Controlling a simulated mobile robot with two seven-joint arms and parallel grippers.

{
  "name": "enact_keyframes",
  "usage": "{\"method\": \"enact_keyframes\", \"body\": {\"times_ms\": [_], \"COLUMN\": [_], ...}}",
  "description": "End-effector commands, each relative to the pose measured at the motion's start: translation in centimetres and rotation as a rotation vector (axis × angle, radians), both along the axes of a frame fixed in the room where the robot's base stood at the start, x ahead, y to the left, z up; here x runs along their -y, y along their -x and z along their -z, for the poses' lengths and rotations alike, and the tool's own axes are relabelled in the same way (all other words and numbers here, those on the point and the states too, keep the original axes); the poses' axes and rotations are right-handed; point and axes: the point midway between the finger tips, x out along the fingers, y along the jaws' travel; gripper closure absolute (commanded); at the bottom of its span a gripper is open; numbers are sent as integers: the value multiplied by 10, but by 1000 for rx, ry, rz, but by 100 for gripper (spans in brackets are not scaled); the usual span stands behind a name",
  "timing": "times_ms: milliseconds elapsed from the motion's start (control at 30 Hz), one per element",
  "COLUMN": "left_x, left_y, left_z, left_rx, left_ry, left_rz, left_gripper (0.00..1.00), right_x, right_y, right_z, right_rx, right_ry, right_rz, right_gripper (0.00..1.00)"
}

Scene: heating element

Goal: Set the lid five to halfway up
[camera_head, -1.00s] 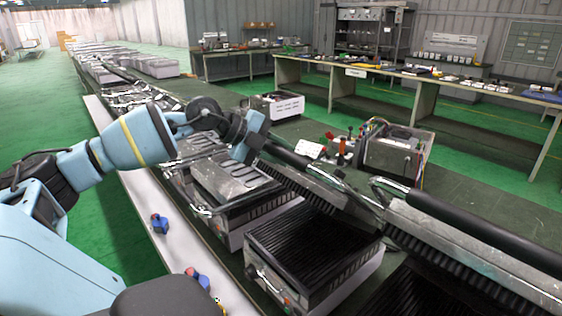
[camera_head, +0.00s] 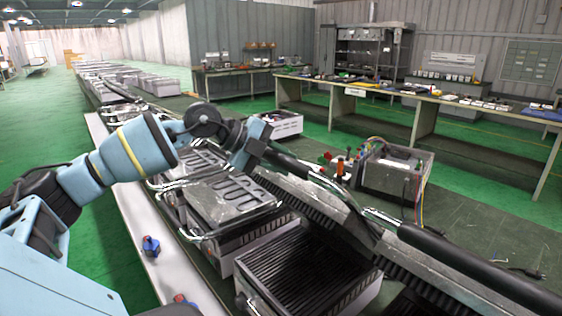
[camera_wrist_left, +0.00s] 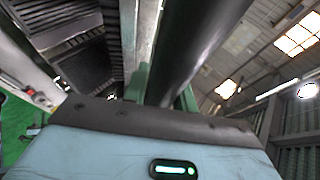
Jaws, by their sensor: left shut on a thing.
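My left gripper (camera_head: 250,143) is shut on the black bar handle of a grill lid (camera_head: 335,208) in the head view. The handle (camera_head: 312,180) runs down to the right from the jaws. The lid is grey with a ribbed underside and stands tilted open above its grill base (camera_head: 305,268), which has a black ribbed plate. In the left wrist view the same dark handle (camera_wrist_left: 195,45) passes between the jaws. The lid's number cannot be read. My right gripper is not in view.
Another lid with a black handle (camera_head: 480,275) stands raised at the right. A grill with a looped heating element (camera_head: 235,195) sits to the left. A metal box with wires (camera_head: 393,172) stands behind. Blue-red switches (camera_head: 151,246) lie on the pale front ledge (camera_head: 140,215).

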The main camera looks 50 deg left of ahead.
Motion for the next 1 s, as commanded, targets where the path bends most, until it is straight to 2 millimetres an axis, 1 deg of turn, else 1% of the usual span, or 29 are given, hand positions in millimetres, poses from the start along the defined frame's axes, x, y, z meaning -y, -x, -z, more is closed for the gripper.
{"method": "enact_keyframes", "body": {"times_ms": [33,133,167,300,667,867,1000], "left_x": [-1,-1,-1,-1,-1,-6,-11], "left_y": [-1,-1,-1,-1,1,10,18], "left_z": [-4,-4,-4,-3,-2,-8,-16], "left_rx": [12,12,12,8,3,0,3], "left_ry": [1,1,1,0,-1,-4,-5], "left_rz": [-4,-4,-4,-2,0,3,-1], "left_gripper": [100,100,70,52,51,51,51], "right_x": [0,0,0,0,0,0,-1], "right_y": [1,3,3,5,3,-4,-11], "right_z": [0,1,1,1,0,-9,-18], "right_rx": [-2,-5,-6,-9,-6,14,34], "right_ry": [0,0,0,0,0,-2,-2], "right_rz": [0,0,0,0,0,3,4], "right_gripper": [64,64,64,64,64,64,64]}}
